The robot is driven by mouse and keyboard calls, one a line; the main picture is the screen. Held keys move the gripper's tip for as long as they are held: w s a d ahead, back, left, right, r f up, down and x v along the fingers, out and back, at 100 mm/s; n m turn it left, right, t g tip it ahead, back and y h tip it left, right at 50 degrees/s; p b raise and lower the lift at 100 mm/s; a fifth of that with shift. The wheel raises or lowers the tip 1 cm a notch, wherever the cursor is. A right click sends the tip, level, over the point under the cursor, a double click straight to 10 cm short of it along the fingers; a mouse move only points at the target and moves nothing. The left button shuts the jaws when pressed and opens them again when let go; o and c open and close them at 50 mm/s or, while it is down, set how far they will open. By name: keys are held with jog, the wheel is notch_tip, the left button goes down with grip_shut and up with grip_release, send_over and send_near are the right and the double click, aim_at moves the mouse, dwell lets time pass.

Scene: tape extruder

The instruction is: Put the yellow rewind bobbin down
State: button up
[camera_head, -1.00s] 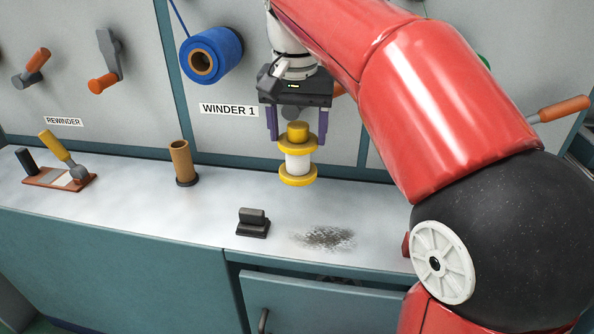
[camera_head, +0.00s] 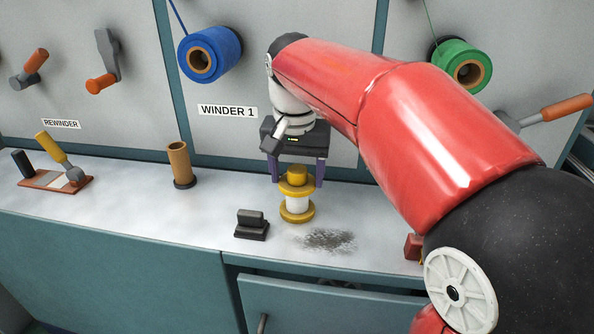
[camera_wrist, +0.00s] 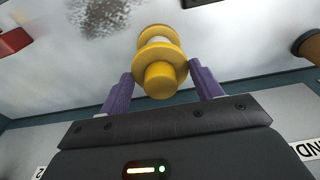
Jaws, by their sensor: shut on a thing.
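The yellow rewind bobbin (camera_head: 297,205) has two yellow flanges, a pale middle and a yellow knob on top. It is upright at the worktop (camera_head: 210,212), behind the dark smudge; I cannot tell whether its lower flange touches the surface. My gripper (camera_head: 298,180) points down from above, with its purple fingers on either side of the bobbin's upper part, shut on it. In the wrist view the bobbin (camera_wrist: 160,60) sits between the two purple fingers (camera_wrist: 163,85).
A black block (camera_head: 251,225) stands left of the bobbin, and a brown tube (camera_head: 180,165) stands farther left. A dark smudge (camera_head: 327,240) lies in front. A splicing board with a yellow handle (camera_head: 55,178) is at the far left. Blue (camera_head: 208,55) and green (camera_head: 463,65) spools hang on the panel.

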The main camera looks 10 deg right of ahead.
jog(key=o, duration=1.5)
jog(key=shift+f, duration=0.1)
jog(key=shift+c, duration=0.2)
